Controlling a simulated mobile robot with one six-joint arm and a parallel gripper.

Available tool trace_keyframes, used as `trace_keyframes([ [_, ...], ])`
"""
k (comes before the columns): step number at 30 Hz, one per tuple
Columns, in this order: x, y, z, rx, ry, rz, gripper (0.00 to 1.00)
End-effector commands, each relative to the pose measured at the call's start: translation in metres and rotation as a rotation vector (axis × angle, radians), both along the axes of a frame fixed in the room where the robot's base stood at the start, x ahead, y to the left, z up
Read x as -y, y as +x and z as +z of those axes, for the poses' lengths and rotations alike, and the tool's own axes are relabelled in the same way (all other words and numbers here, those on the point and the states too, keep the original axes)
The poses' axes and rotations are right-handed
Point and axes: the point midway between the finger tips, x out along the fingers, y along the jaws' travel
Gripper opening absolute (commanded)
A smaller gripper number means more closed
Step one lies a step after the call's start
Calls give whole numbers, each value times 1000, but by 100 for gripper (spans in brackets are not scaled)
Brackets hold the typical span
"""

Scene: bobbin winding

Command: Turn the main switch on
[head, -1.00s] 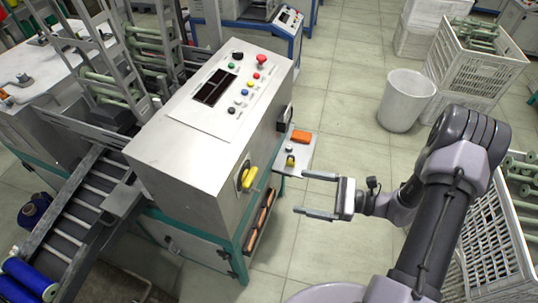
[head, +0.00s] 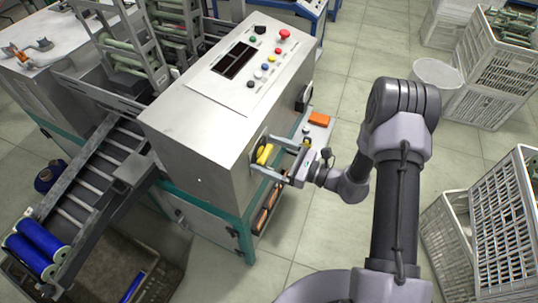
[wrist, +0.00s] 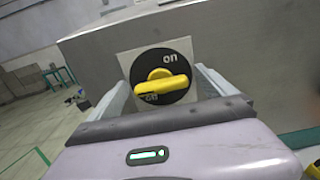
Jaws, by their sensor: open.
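The main switch is a yellow knob (wrist: 160,88) on a black disc with a pale plate behind it, on the side of the grey machine cabinet (head: 215,140). In the wrist view, "on" reads at the disc's upper right and a partly covered label shows at its lower left. The knob's bar lies nearly level there, slightly tilted. The yellow knob also shows in the head view (head: 264,154). My gripper (head: 266,153) is open, with one finger on either side of the knob. I cannot tell whether the fingers touch it.
Buttons and a red emergency stop (head: 284,35) sit on the cabinet's top panel. A side shelf (head: 320,130) holds an orange block (head: 320,118) close beyond my gripper. White crates (head: 497,215) stand at the right. A roller conveyor (head: 85,185) runs at the left.

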Motion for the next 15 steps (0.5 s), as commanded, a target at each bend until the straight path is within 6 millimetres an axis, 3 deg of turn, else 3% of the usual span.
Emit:
trace_keyframes([
  [7,-1,0,0,0,0,0,95],
  [15,-1,0,0,0,0,1,42],
])
